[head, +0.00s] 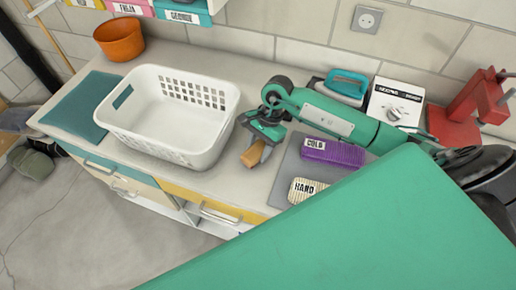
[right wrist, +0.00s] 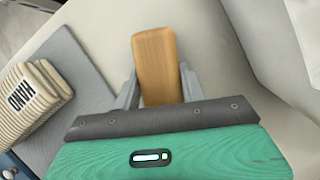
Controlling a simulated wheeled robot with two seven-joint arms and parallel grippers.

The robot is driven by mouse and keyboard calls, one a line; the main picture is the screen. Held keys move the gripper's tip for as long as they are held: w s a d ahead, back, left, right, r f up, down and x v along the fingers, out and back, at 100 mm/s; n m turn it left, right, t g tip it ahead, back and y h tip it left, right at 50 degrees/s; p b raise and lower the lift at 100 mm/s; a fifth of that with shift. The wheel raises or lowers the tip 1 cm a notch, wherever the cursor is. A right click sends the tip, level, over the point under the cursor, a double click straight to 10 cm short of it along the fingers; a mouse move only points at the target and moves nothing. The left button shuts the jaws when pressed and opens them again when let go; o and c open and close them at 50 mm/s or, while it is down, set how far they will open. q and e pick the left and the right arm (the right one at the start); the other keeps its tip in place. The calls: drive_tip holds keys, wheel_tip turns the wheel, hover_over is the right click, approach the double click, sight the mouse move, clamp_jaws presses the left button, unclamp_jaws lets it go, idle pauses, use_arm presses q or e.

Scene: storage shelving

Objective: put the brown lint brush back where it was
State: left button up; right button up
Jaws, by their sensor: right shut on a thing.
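The brown lint brush (head: 252,156) is between the fingers of my right gripper (head: 262,146). In the right wrist view the brush (right wrist: 155,62) shows as a plain light-brown block, with a finger of the gripper (right wrist: 158,92) on each side. The gripper points down over the countertop, between the white basket and the grey mat. I cannot tell whether the brush touches the counter. The brush's lower part is hidden in the wrist view. My left gripper is not in view.
A white basket (head: 150,140) stands left of the gripper. A teal-handled iron (head: 346,84), white box (head: 392,103) and red vise (head: 470,105) stand behind.

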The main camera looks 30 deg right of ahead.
drive_tip(key=shift+f, duration=0.65)
